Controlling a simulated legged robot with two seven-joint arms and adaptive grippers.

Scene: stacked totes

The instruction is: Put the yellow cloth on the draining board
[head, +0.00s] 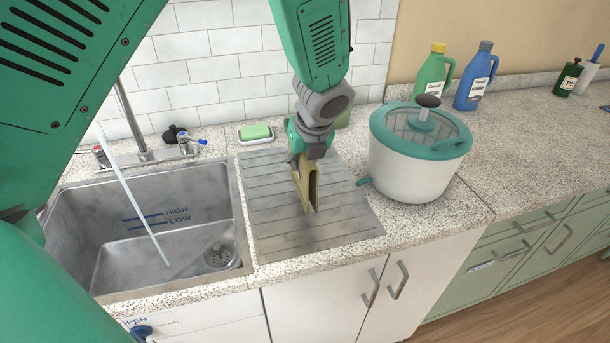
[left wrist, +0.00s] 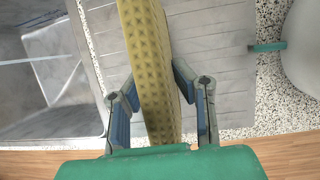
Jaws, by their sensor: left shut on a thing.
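The yellow cloth (head: 308,186) hangs folded and upright from my left gripper (head: 304,160) in the head view. In the left wrist view the cloth (left wrist: 150,70) stands between the two fingers of my left gripper (left wrist: 155,95), which is shut on it. The cloth is over the middle of the grey ribbed draining board (head: 270,225). Whether its lower edge touches the board I cannot tell. The board also shows in the left wrist view (left wrist: 215,60). My right gripper is in neither view.
The metal sink (head: 75,225) lies left of the board, with a tap (head: 145,150) behind. A white and teal salad spinner (head: 415,165) stands close on the right. A green soap (head: 255,132) in a dish is behind the board. Green (head: 433,75) and blue (head: 474,80) bottles stand farther back.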

